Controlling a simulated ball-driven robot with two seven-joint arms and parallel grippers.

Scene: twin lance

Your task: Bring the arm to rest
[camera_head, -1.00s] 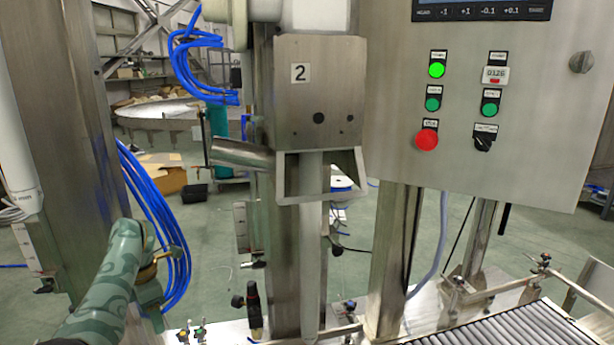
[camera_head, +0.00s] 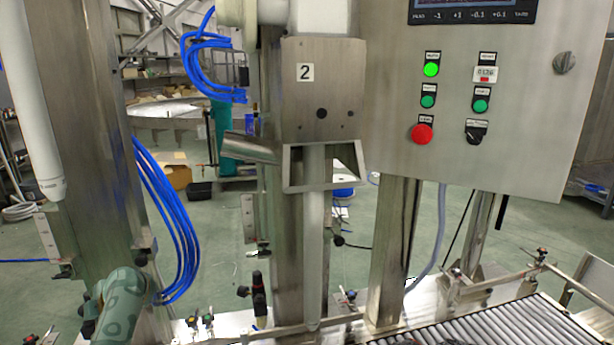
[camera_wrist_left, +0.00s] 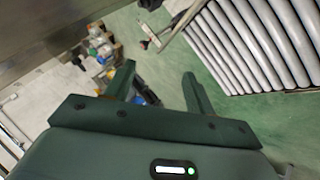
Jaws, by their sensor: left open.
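My left arm (camera_head: 118,300) shows at the lower left of the head view as a green patterned link, low in front of a steel column. Its fingers cannot be made out clearly there. In the left wrist view my left gripper (camera_wrist_left: 158,82) has its two dark green fingers spread apart, with nothing between them. Floor and some blurred items lie beyond the fingertips. My right gripper is in neither view.
A filling machine with a steel head marked 2 (camera_head: 322,90) stands in the middle. A control panel (camera_head: 520,150) is at right, above a roller conveyor (camera_head: 500,325), which also shows in the wrist view (camera_wrist_left: 255,40). Blue hoses (camera_head: 180,225) hang near my left arm.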

